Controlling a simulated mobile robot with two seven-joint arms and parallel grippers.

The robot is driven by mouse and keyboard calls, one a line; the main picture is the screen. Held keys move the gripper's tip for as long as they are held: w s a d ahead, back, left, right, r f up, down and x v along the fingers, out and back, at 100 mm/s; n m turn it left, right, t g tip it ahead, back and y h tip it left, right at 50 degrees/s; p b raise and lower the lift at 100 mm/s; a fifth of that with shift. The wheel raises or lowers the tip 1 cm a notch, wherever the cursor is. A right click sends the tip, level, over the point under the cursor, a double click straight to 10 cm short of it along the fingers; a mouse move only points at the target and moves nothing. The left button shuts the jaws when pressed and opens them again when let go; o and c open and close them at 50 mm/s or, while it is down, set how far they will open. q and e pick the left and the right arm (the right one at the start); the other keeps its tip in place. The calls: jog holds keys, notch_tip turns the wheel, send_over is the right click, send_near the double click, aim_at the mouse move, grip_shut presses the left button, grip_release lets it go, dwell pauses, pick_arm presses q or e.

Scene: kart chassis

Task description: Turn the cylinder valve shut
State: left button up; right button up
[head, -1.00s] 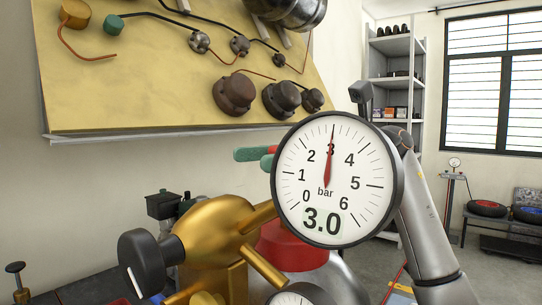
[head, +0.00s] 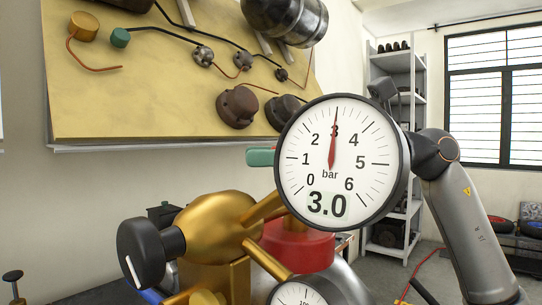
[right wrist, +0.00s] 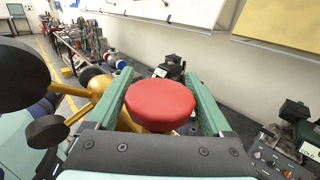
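The cylinder valve's red round handwheel (head: 297,250) sits on top of the silver cylinder (head: 345,282), below the large gauge. In the right wrist view the red handwheel (right wrist: 160,102) lies between the two green fingers of my right gripper (right wrist: 160,74). The fingers are apart, and I cannot tell whether they touch its rim. In the head view only one green finger of my right gripper (head: 262,157) shows, left of the gauge; the rest is hidden behind it. The large gauge (head: 342,162) reads 3.0 bar. My left gripper is not in view.
A brass regulator (head: 215,228) with a black knob (head: 146,252) stands left of the handwheel, with a second gauge (head: 300,294) below. A yellow board (head: 150,90) with fittings hangs on the wall. Grey shelves (head: 392,62) stand at the back right.

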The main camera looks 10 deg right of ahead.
jog(key=shift+o, duration=1)
jog(key=shift+d, duration=0.15)
jog(key=s+d, duration=0.1)
jog(key=d, duration=1.1)
jog(key=shift+s+b, duration=0.3)
jog(key=shift+d, duration=0.1)
